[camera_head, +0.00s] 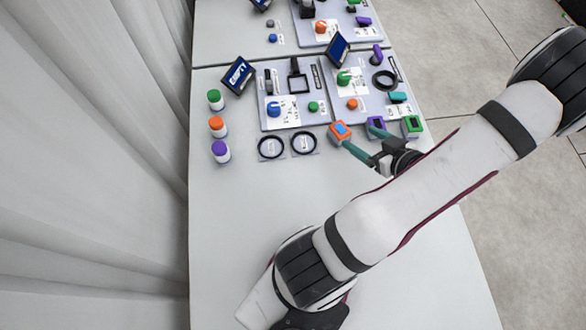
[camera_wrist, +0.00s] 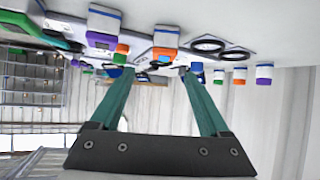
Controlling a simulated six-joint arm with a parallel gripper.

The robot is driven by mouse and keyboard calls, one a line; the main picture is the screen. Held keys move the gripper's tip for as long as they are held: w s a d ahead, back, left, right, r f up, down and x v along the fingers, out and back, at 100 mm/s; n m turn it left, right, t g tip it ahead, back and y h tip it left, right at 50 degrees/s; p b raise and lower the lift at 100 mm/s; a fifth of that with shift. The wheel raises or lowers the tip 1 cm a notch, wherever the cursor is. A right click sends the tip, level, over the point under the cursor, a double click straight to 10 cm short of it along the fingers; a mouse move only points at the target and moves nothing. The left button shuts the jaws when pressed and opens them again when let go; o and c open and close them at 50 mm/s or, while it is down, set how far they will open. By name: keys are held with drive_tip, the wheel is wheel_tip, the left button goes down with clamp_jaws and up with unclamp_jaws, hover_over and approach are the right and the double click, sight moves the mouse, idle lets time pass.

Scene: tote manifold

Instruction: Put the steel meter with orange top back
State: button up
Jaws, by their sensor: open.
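The steel meter with the orange top (camera_head: 340,131) stands on the table in front of the panels, left of a purple-topped meter (camera_head: 376,126) and a green-topped meter (camera_head: 411,126). My gripper (camera_head: 360,137) is open and empty, its two teal fingers spread close to the orange and purple meters. In the wrist view, which looks upside down, the orange-topped meter (camera_wrist: 165,38) shows beyond the fingertips, roughly in line with the gap between them. The purple-topped meter (camera_wrist: 103,36) is left of it there. I cannot tell whether a finger touches a meter.
Two black rings (camera_head: 287,144) lie on the table left of the orange meter. Panels (camera_head: 290,95) with knobs and screens stand behind. Green, orange and purple-capped bottles (camera_head: 217,126) line the left side. The front table area (camera_head: 250,220) is clear.

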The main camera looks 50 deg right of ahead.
drive_tip(key=w+d+g, duration=0.1)
drive_tip(key=w+d+r+g, duration=0.1)
drive_tip(key=w, duration=0.1)
drive_tip(key=w+d+r+g, duration=0.1)
drive_tip(key=w+g, duration=0.1)
drive_tip(key=shift+w+d, duration=0.1)
drive_tip(key=shift+d, duration=0.2)
drive_tip(key=w+a+r+m+g, duration=0.1)
drive_tip(key=w+a+r+g, duration=0.1)
drive_tip(key=w+a+r, duration=0.4)
drive_tip(key=w+a+r+m+g, duration=0.1)
drive_tip(key=w+a+r+g, duration=0.15)
drive_tip(key=a, duration=0.55)
drive_tip(key=s+a+r+y, duration=0.1)
drive_tip(key=s+a+y, duration=0.1)
drive_tip(key=a, duration=0.6)
drive_tip(key=s+a+r+g+y, duration=0.1)
drive_tip(key=s+a+r+y, duration=0.1)
drive_tip(key=a, duration=0.6)
drive_tip(key=s+a+r+g+y, duration=0.1)
drive_tip(key=s+a+r+y, duration=0.1)
drive_tip(key=a, duration=0.6)
drive_tip(key=shift+s+a+n+y, duration=0.3)
drive_tip(key=shift+s+a+n, duration=0.1)
drive_tip(key=shift+s, duration=0.45)
